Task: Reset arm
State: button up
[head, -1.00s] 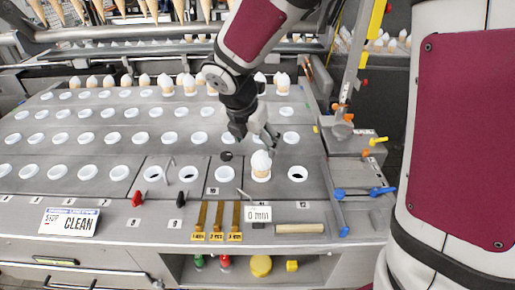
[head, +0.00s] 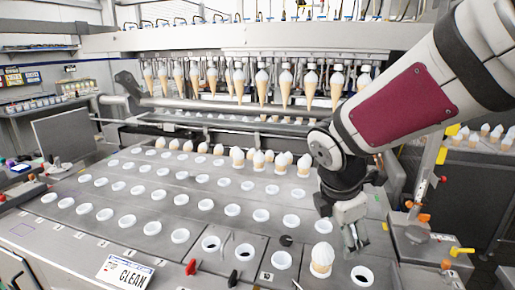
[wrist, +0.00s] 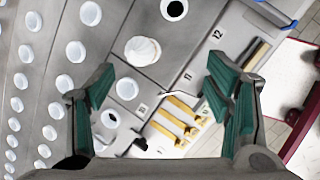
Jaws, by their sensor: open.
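My gripper (head: 355,240) is open and empty, with green-lined fingers apart in the wrist view (wrist: 160,72). In the head view it appears just right of a single white-topped cone (head: 322,258) standing upright in a front-row hole. The cone also shows from above in the wrist view (wrist: 142,50), beyond and between the fingertips, with no finger touching it there. My gripper hangs above the metal plate (head: 255,240). Its exact height is hard to tell.
Several cones (head: 257,160) stand in the back rows; others hang from the machine (head: 262,85) behind. Empty white-rimmed holes cover the plate. A dark open hole (head: 362,276) lies right of the cone. Red knob (head: 191,267), CLEAN sign (head: 125,272) and yellow handle (head: 462,252) edge the front and right.

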jog(key=s+r+m+y, duration=0.1)
jog(key=s+r+m, duration=0.2)
jog(key=s+m, duration=0.6)
jog(key=s+r+m+t+y, duration=0.1)
jog(key=s+r+m+y, duration=0.1)
jog(key=s+m, duration=0.7)
jog(key=shift+d+r+m+t, duration=0.35)
jog(key=shift+r+m, duration=0.5)
jog(key=shift+m, duration=0.35)
